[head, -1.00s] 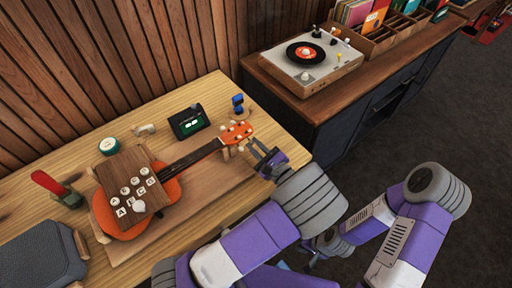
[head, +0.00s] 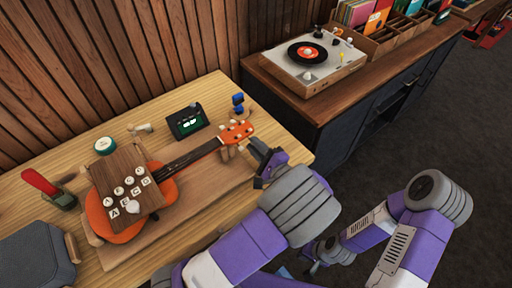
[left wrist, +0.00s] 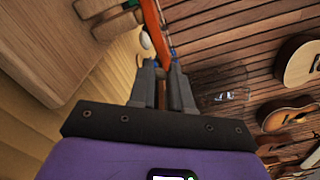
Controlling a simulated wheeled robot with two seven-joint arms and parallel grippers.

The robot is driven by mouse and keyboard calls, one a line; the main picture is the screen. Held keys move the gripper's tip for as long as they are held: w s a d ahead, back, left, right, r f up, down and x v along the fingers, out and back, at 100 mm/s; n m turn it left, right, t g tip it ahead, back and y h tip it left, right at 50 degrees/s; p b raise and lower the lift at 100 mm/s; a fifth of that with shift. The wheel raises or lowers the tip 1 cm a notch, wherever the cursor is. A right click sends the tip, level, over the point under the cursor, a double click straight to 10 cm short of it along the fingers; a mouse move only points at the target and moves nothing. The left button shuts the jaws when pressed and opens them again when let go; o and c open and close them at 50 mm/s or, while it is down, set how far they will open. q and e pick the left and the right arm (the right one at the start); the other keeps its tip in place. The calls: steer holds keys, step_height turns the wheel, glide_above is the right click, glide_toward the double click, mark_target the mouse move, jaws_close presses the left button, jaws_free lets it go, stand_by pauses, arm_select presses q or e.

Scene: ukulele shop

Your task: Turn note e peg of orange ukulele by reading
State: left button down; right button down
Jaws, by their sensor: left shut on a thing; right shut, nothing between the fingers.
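The orange ukulele (head: 166,189) lies on the wooden table, its headstock (head: 238,132) toward the right. Pale tuning pegs stick out from the headstock. My left gripper (head: 256,154) is at the near side of the headstock, shut on a tuning peg; the fingers hide most of it. In the left wrist view the closed fingers (left wrist: 164,72) meet by the orange headstock edge (left wrist: 154,22), with another white peg (left wrist: 145,40) beside them. A small dark tuner (head: 188,122) with a lit green screen stands behind the neck; its reading is too small to read. My right gripper (head: 311,268) is shut and empty, low, away from the table.
A brown board with lettered white knobs (head: 126,188) covers part of the ukulele body. A turntable (head: 307,62) sits on the dark cabinet.

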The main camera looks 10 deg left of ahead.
stand_by(0.3)
arm_select(q)
steer(key=c, duration=1.3)
jaws_free()
steer(key=p+v, duration=0.1)
steer(key=v, duration=0.6)
steer(key=shift+s+d, duration=0.15)
steer(key=shift+d, duration=0.15)
